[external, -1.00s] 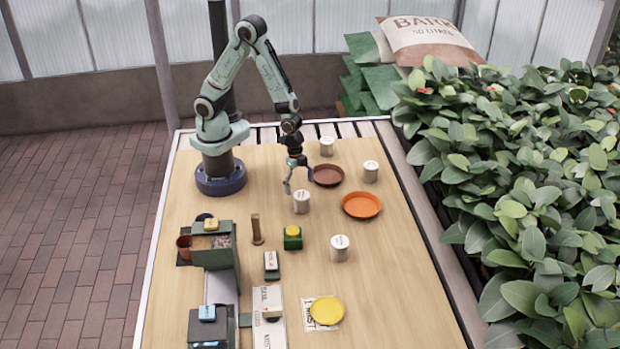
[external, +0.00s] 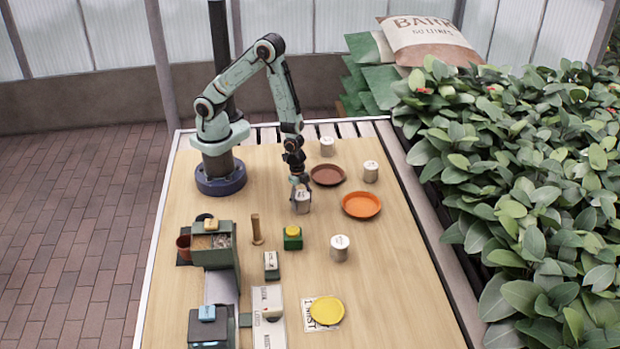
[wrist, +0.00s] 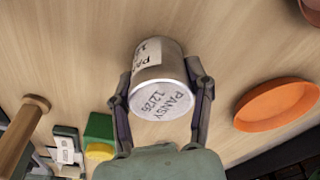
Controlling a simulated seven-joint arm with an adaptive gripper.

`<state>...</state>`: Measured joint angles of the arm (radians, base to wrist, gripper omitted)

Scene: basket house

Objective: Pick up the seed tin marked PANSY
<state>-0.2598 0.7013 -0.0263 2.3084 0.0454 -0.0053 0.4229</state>
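The tin marked PANSY (wrist: 162,100) is a pale grey can with "PANSY 12/26" on its lid and a label on its side. In the external view the tin (external: 302,207) stands upright on the wooden table. My gripper (external: 300,190) is down over it. In the wrist view my gripper (wrist: 160,75) has one finger on each side of the tin, very close to its wall. I cannot tell whether the fingers press on it. The fingers partly cover the tin in the external view.
Similar tins stand at the back (external: 327,146), back right (external: 371,171) and front right (external: 340,249). A brown dish (external: 327,175) and an orange dish (external: 361,204) lie to the right. A green block with a yellow top (external: 293,238) and a wooden peg (external: 257,229) stand in front.

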